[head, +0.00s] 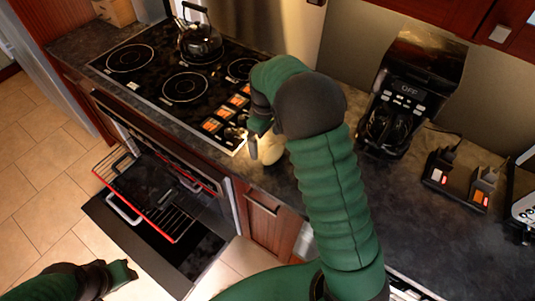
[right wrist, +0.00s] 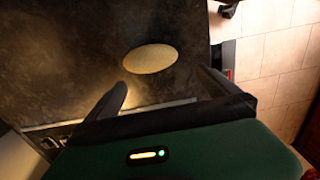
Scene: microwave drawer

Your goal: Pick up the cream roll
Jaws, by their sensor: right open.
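The cream roll (right wrist: 150,58) is a pale oval lying on the dark countertop (right wrist: 60,50) in the right wrist view, just beyond my right gripper (right wrist: 166,85). The two fingers are spread and empty, with the roll ahead of the gap between them. In the head view, the right gripper (head: 262,146) hangs over the counter beside the stove, and a cream-coloured patch of the roll (head: 271,150) shows next to it, partly hidden by the gripper. My left gripper (head: 120,274) is low at the bottom left, above the floor; its jaws are unclear.
A stove (head: 150,75) with a kettle (head: 199,38) is at the back left. The oven below is open, its rack (head: 140,190) pulled out. A coffee maker (head: 405,95) and a dark charger-like device (head: 460,178) stand on the right counter. The counter's front right is clear.

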